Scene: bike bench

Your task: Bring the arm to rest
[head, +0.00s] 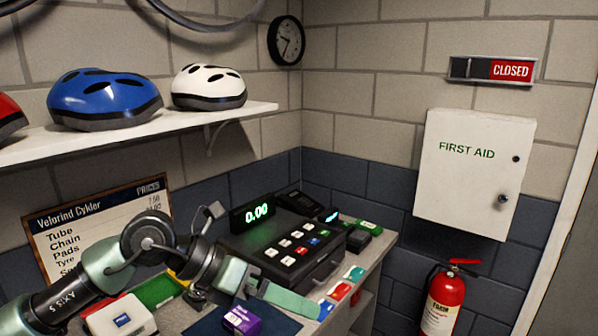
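My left arm (105,268) comes in from the lower left and bends over the counter. Its wrist end (215,272) is above the counter, in front of the cash register (290,245). My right arm and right gripper are not in view.
Near the wrist are a purple box (242,319) on a dark mat, a white card device (121,318) and a price board (97,225). A helmet shelf (140,135) hangs above. A first aid cabinet (470,185) and fire extinguisher (443,302) are at right.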

